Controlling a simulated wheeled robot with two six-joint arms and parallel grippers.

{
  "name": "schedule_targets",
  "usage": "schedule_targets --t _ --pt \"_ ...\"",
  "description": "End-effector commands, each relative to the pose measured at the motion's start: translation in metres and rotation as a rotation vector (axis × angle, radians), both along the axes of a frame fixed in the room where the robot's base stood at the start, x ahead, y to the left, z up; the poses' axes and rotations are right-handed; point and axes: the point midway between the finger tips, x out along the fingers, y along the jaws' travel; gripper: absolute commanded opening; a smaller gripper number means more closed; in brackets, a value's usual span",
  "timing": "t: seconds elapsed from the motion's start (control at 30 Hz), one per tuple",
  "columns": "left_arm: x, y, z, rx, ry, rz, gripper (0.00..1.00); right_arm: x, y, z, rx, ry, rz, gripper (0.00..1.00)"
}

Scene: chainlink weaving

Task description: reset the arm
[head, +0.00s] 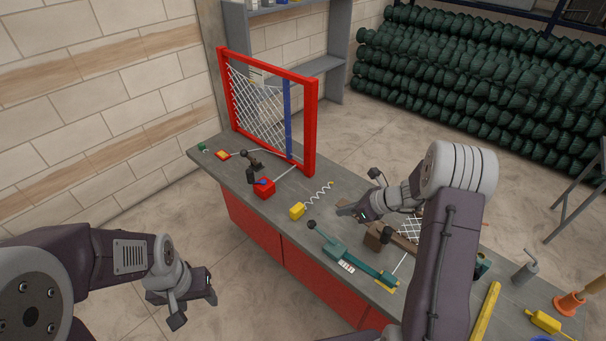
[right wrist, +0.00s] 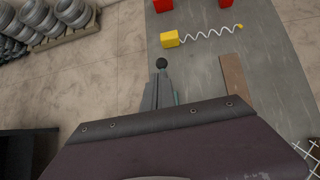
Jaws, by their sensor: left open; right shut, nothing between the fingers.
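My left gripper (head: 195,309) hangs open and empty in front of the bench, over the floor, at the lower left of the head view. My right gripper (head: 345,209) is shut and empty above the middle of the bench, right of the yellow block (head: 297,211) with its zigzag wire. In the right wrist view the same yellow block (right wrist: 170,40) lies beyond my gripper. The teal lever tool (head: 345,254) with a black knob lies on the bench below my right gripper in the head view; my right arm hides part of the bench behind it.
The grey-topped bench (head: 215,155) carries a red frame (head: 312,130) with partly woven mesh and a blue bar. A red block (head: 264,188), a yellow bar (head: 486,312) and an orange cone (head: 569,303) also stand on it. Floor is clear left of the bench.

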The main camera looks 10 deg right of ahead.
Motion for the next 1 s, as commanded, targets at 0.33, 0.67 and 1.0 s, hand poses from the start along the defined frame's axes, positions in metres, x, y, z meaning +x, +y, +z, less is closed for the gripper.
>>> schedule_targets --t 0.33,0.67,1.0 --pt "0.0 0.0 0.0 0.0 0.0 0.0 0.53 -0.013 0.093 0.067 -0.105 -0.111 0.29 0.0" --pt "0.0 0.0 0.0 0.0 0.0 0.0 0.53 -0.213 0.08 0.045 -0.888 -0.373 1.813 0.0" --pt "0.0 0.0 0.0 0.0 0.0 0.0 0.53 -0.219 0.055 0.035 -0.992 -0.493 2.238 0.0"
